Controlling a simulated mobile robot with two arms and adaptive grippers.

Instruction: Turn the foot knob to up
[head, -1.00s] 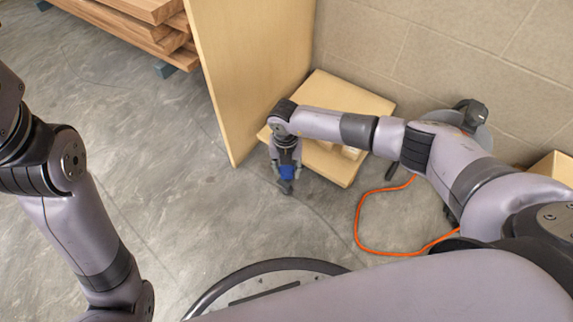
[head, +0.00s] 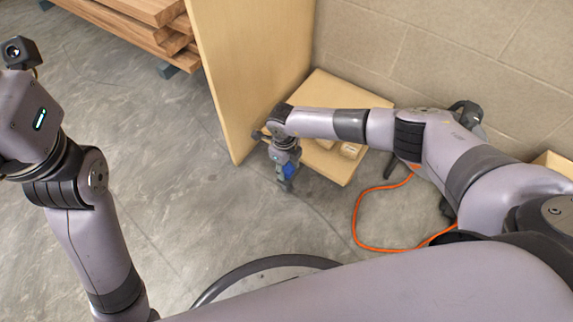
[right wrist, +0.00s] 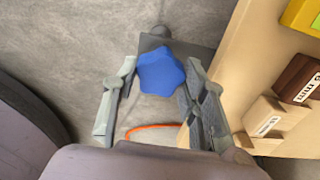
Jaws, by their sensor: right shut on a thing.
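The foot knob is a blue, lobed knob (right wrist: 161,72) with a dark grey block behind it in the right wrist view. It also shows as a small blue patch in the head view (head: 289,169). My right gripper (right wrist: 158,90) has one finger on each side of the knob and is shut on it. In the head view my right gripper (head: 285,182) points down beside the low wooden shelf. The knob's marking for up is not visible. My left arm shows at the left edge of the head view, but its fingers are out of the picture.
A low wooden shelf (head: 345,100) with small boxes stands against the block wall, beside a tall wooden panel (head: 250,70). An orange cable (head: 357,225) lies on the floor. Stacked planks (head: 150,25) sit at the back left. The grey floor left of the panel is clear.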

